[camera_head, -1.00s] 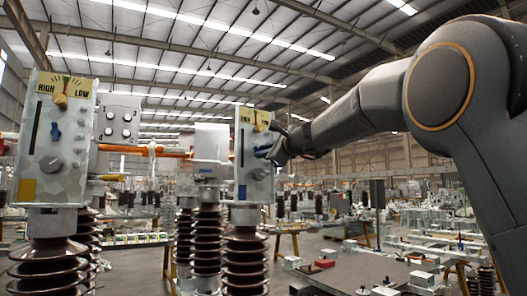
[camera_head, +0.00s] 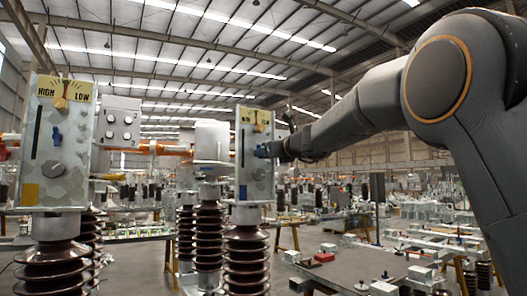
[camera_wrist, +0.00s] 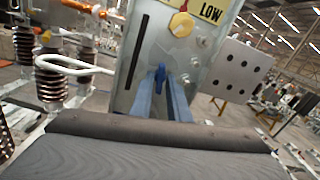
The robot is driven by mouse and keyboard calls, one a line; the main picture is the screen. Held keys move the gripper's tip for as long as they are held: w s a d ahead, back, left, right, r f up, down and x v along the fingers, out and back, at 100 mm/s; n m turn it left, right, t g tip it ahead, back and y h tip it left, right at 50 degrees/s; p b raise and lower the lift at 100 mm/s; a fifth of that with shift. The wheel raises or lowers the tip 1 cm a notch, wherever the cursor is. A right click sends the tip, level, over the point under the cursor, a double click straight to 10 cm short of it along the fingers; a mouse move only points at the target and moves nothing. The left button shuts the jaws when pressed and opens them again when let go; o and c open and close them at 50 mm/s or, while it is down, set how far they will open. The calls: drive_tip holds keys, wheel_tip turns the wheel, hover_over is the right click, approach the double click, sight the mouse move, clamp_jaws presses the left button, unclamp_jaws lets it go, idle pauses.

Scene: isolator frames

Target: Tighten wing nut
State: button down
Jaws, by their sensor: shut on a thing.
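The blue wing nut (camera_wrist: 160,73) sits on the grey face of the right-hand isolator box (camera_wrist: 136,40), beside a long dark slot. My gripper (camera_wrist: 161,86) has its two blue fingers on either side of the wing nut and is shut on it. In the wrist view the box looks tilted. In the head view my gripper (camera_head: 265,151) reaches the front of that box (camera_head: 255,180) from the right, and the wing nut cannot be told apart from the fingers there.
A yellow knob (camera_wrist: 182,24) sits above the wing nut under a LOW label. A second box (camera_head: 52,150) with its own blue wing nut (camera_head: 57,135) stands at the left. Brown ribbed insulators (camera_head: 246,262) carry the boxes. A table (camera_head: 350,270) stands at the lower right.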

drive_tip(key=shift+f+m, duration=0.1)
drive_tip(key=shift+m, duration=0.2)
drive_tip(key=c, duration=1.7)
unclamp_jaws()
drive_tip(key=shift+s, duration=0.1)
drive_tip(key=shift+b+v, duration=1.25)
drive_tip(key=shift+v, duration=2.55)
